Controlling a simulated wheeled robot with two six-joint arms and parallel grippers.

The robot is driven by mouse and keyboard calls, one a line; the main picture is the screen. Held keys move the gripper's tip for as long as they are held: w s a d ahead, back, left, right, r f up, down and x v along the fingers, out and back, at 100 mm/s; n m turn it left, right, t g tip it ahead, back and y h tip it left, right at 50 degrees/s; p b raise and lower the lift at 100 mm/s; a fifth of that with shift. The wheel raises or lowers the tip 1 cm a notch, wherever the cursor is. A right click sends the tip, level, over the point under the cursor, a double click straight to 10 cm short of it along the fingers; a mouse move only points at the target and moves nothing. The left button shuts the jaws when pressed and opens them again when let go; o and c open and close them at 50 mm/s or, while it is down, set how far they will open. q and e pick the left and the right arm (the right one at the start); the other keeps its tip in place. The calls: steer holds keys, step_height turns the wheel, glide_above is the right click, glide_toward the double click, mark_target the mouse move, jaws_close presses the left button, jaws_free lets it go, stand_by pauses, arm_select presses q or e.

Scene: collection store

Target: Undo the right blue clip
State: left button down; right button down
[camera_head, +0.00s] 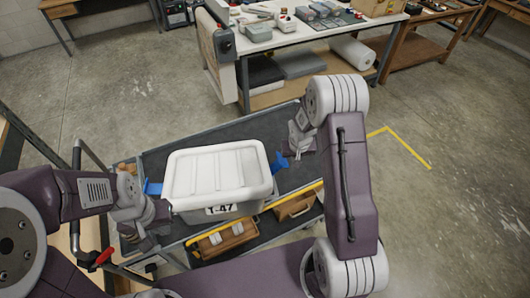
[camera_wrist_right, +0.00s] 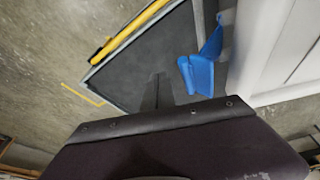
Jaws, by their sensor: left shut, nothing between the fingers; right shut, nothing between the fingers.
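A grey box (camera_head: 246,209) with a white lid (camera_head: 218,172) and a "T-47" label stands on a cart. The right blue clip (camera_head: 279,162) sticks out from the box's right side. In the right wrist view the right blue clip (camera_wrist_right: 198,72) angles away from the white lid (camera_wrist_right: 268,50). The left blue clip (camera_head: 153,187) shows at the box's left side. My right gripper (camera_head: 290,153) is shut and empty, just beyond the right clip; its dark fingers (camera_wrist_right: 158,90) appear apart from the clip. My left gripper (camera_head: 165,212) is shut and empty beside the box's left side.
The cart's upper deck (camera_head: 300,178) is dark, with free room right of the box. A lower shelf holds wooden boxes (camera_head: 228,239). A yellow bar (camera_head: 291,196) runs along the cart's near edge. A workbench (camera_head: 290,42) stands behind.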

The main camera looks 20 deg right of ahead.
arm_select(q)
steer(key=shift+f, duration=0.1)
arm_select(e)
steer(key=shift+a, duration=0.1)
stand_by(0.6)
arm_select(q)
steer(key=shift+a+f+b, duration=0.1)
steer(key=shift+f+b, duration=0.55)
steer(key=shift+b, duration=0.1)
arm_select(e)
steer(key=shift+w+a+f, duration=0.1)
steer(key=shift+a, duration=0.65)
